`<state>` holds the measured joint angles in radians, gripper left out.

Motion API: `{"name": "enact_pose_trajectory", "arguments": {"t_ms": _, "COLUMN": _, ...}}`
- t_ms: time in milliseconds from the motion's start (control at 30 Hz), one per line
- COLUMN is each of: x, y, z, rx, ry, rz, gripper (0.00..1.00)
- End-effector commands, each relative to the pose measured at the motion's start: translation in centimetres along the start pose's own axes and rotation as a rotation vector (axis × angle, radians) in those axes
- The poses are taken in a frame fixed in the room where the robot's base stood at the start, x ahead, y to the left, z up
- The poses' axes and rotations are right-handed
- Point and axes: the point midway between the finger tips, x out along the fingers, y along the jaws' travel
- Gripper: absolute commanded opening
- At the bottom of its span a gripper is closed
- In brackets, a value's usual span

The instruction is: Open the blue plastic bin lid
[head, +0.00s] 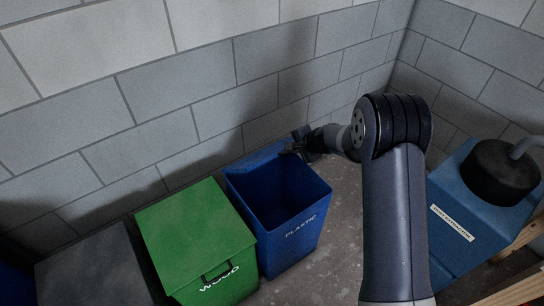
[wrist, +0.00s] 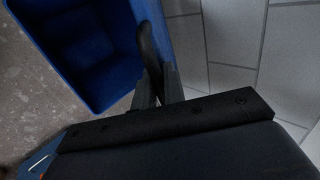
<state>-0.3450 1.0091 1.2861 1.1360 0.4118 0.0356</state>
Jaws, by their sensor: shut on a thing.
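The blue plastic bin (head: 290,237), marked PLASTIC, stands in front of the block wall with its top open and its dark inside showing. Its blue lid (head: 258,159) is swung up at the back of the bin, near the wall, and shows as a narrow strip. My gripper (head: 300,145) is at the right end of this strip. In the wrist view my gripper (wrist: 158,88) is shut on a black curved piece (wrist: 148,45), which looks like the lid's handle. The open bin (wrist: 75,50) lies to its left there. The fingertips are partly hidden in the head view.
A green bin (head: 195,235) marked WOOD stands shut to the left, with a grey bin (head: 95,270) beyond it. A blue dust extractor (head: 455,235) with a black top stands at the right. The block wall (head: 180,110) is close behind the bins.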

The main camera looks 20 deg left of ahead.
Motion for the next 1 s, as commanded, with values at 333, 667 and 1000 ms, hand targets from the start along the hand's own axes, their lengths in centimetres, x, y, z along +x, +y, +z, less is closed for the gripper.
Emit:
{"name": "enact_pose_trajectory", "arguments": {"t_ms": 333, "x": -0.3, "y": -2.4, "z": 0.1, "rx": -0.001, "ry": -0.002, "rz": 0.033, "gripper": 0.0}}
{"name": "enact_pose_trajectory", "arguments": {"t_ms": 667, "x": 0.5, "y": -4.5, "z": 0.2, "rx": -0.007, "ry": -0.007, "rz": 0.07, "gripper": 0.0}}
{"name": "enact_pose_trajectory", "arguments": {"t_ms": 1000, "x": 0.6, "y": -7.6, "z": 0.2, "rx": -0.004, "ry": -0.003, "rz": 0.13, "gripper": 0.0}}
